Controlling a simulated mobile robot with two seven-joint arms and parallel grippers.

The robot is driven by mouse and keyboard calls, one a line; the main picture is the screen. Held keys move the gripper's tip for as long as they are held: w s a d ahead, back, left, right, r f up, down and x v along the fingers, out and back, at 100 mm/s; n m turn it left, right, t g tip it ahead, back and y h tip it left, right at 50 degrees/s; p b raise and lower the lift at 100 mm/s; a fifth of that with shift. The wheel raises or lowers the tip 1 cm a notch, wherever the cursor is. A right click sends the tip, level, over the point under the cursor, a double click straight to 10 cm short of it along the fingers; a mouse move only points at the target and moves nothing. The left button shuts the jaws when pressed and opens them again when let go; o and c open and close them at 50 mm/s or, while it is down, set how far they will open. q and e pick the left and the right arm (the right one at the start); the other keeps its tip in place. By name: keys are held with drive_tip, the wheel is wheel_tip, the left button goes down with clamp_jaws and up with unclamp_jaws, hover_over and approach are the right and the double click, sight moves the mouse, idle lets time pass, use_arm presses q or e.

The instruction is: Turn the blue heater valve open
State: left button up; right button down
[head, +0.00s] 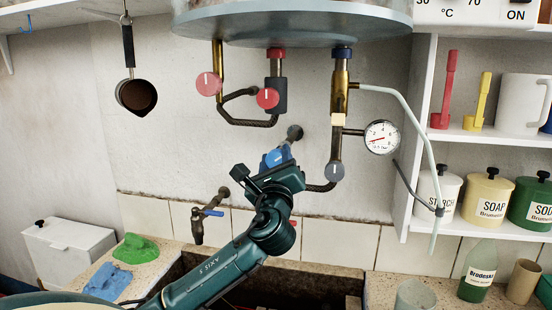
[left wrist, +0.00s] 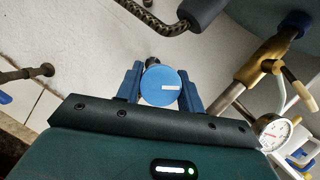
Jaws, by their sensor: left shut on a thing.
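The blue heater valve is a round blue knob (left wrist: 158,84) with a short white mark, which lies about level in the left wrist view. In the head view the knob (head: 279,156) sits on the pipework below the heater, partly hidden by my gripper. My left gripper (head: 275,160) reaches up to it from below. In the left wrist view its two blue fingers (left wrist: 160,90) stand on either side of the knob, shut on it. My right gripper is not in view.
The heater tank (head: 290,24) hangs above, with red knobs (head: 208,84) and a pressure gauge (head: 382,137) on nearby pipes. A grey knob (head: 334,172) is close on the right. A tap (head: 207,213) is at lower left. Shelves with jars (head: 487,196) stand right.

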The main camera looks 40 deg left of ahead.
use_arm(q)
drive_tip(key=n+g+p, duration=0.1)
drive_tip(key=n, duration=0.2)
drive_tip(key=n+g+y+p, duration=0.1)
drive_tip(key=n+g, duration=0.1)
drive_tip(key=n, duration=0.2)
drive_tip(key=shift+r, duration=0.1)
drive_tip(key=shift+n+g+h+p, duration=0.2)
drive_tip(key=shift+n+g, duration=0.3)
drive_tip(key=shift+n, duration=0.8)
drive_tip(key=shift+n+g+h+p, duration=0.15)
drive_tip(key=shift+n+g, duration=0.35)
drive_tip(key=shift+n, duration=0.8)
drive_tip(key=o, duration=1)
drive_tip(key=b+v, duration=0.2)
drive_tip(key=v, duration=1.1)
